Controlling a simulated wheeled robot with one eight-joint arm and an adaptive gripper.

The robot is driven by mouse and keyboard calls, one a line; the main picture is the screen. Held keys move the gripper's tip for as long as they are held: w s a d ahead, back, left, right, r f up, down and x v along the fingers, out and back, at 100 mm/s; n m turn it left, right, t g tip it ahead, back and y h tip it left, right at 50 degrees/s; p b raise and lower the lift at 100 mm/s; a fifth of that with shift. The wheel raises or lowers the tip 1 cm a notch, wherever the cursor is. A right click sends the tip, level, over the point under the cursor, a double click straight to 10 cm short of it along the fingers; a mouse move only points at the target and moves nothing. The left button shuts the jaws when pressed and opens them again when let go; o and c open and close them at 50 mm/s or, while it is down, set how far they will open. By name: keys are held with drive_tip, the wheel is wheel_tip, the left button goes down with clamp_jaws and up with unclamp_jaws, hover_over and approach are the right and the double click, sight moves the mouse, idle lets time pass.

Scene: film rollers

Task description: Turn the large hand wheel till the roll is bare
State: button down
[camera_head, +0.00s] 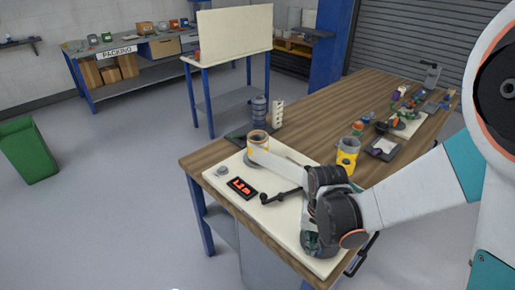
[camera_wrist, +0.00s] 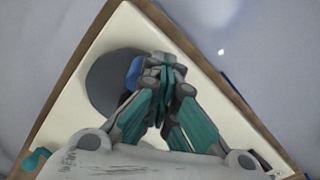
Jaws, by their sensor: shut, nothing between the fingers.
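A tan-topped roll (camera_head: 258,138) stands at the far end of the cream board (camera_head: 222,176). A pale band (camera_head: 280,163) runs from beside it toward my arm, which hides its other end. A dark grey disc (camera_wrist: 105,82), which looks like the large hand wheel, lies on the board in the wrist view. A blue part (camera_wrist: 133,72) shows at its right side, partly behind my fingers. My gripper (camera_wrist: 163,68) is shut and empty over the disc's right edge. In the head view my arm hides most of that end of the board. I cannot tell whether the fingers touch the wheel.
A display with red digits (camera_head: 242,187) and a dark lever (camera_head: 281,195) are on the board. A yellow-banded container (camera_head: 348,152) and a dark tray (camera_head: 384,149) stand behind my arm. More small items crowd the table's far right. The floor at left is mostly clear.

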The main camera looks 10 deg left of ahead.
drive_tip(key=shift+s+d, duration=0.15)
drive_tip(key=shift+d, duration=0.2)
drive_tip(key=shift+s+d, duration=0.25)
drive_tip(key=shift+d, duration=0.2)
drive_tip(key=shift+a, duration=1)
wheel_tip(320, 180, up, 7)
drive_tip(key=p, duration=0.4)
drive_tip(key=shift+p, duration=0.3)
